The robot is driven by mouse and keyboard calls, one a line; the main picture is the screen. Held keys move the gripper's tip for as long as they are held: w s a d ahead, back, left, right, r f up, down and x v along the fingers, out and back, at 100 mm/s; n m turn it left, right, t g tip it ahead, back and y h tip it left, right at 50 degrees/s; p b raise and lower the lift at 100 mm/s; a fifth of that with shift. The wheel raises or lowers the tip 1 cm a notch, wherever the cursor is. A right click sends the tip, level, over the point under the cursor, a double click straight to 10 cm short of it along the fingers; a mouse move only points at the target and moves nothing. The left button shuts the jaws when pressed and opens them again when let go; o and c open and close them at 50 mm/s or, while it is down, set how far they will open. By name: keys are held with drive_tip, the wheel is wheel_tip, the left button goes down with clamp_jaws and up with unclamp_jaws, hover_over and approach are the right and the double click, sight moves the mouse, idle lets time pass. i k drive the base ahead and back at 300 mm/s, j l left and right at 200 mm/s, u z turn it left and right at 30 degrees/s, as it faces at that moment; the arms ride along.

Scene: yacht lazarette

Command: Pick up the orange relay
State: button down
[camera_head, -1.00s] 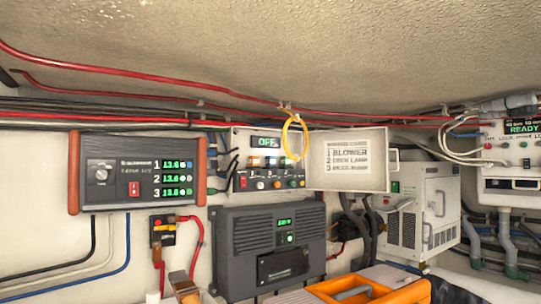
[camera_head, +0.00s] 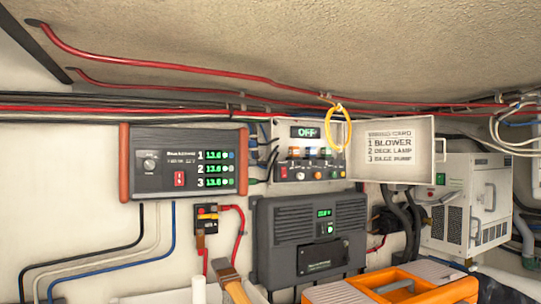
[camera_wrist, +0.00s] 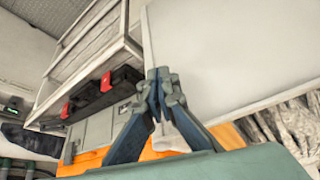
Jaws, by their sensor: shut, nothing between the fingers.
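The open switch box (camera_head: 283,130) is on the wall in the head view, with an "OFF" display at its top. A row of small relay-like blocks sits inside, and one at the left looks orange (camera_head: 294,152); it is too small to be sure. The box's lid (camera_head: 425,150) hangs open to the right and carries the wiring card. A yellow cable loop (camera_head: 349,133) hangs in front of the box's right side. My gripper (camera_wrist: 163,76) shows in the wrist view, shut and empty, away from the box. It is not in the head view.
An orange-topped toolbox (camera_head: 440,291) stands low in front, beside a brush (camera_head: 230,280). A three-readout panel (camera_head: 145,185) hangs left, a dark charger (camera_head: 268,215) below the box. Red cables (camera_head: 230,72) run under the low ceiling. The wrist view shows a pale shelf (camera_wrist: 128,45).

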sight(293, 151)
drive_tip(key=k+l, duration=0.25)
drive_tip(key=i+l+u, duration=0.2)
drive_tip(key=i+l, duration=0.15)
drive_tip(key=l, duration=0.3)
drive_tip(key=i+l+u, duration=0.1)
drive_tip(key=l, duration=0.2)
drive_tip(key=i+l, duration=0.25)
drive_tip(key=l+u, duration=0.05)
drive_tip(key=l, duration=0.05)
